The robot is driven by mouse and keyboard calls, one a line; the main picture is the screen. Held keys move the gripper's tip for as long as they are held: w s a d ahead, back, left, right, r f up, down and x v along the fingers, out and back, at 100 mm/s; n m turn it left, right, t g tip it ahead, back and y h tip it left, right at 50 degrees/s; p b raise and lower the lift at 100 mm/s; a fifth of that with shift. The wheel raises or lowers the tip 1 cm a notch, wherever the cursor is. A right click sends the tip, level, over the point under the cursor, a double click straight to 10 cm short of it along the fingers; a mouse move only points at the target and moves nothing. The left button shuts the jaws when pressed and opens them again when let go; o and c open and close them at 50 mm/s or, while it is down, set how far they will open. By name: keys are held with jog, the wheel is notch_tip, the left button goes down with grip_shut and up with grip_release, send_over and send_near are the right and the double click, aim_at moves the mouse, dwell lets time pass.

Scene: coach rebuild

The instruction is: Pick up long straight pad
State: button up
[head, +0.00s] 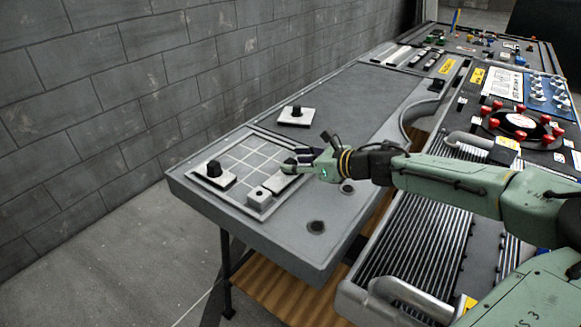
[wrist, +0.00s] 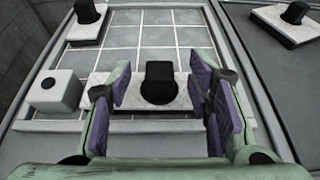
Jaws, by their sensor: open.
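A pale marbled pad with a black knob (wrist: 135,97), which looks long and straight, lies along the near edge of the gridded tray (head: 245,152). In the head view its end (head: 277,185) shows beside my gripper, which hides the rest. My gripper (head: 300,160) is open above this pad. In the wrist view the purple-lined fingers (wrist: 160,85) stand on either side of the black knob, with gaps to it. I cannot tell how far above the pad the fingertips are.
A small pale block (head: 259,198) sits left of the pad. Another knobbed pad (head: 222,181) lies at the tray's left side, and a third (head: 296,117) lies outside the tray. The grey tabletop beyond is clear. A console with red knobs (head: 519,122) stands at right.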

jog(key=shift+w+a+f, duration=0.25)
jog(key=shift+w+a, duration=0.05)
jog(key=shift+a, duration=0.05)
grip_shut()
dwell(0.4)
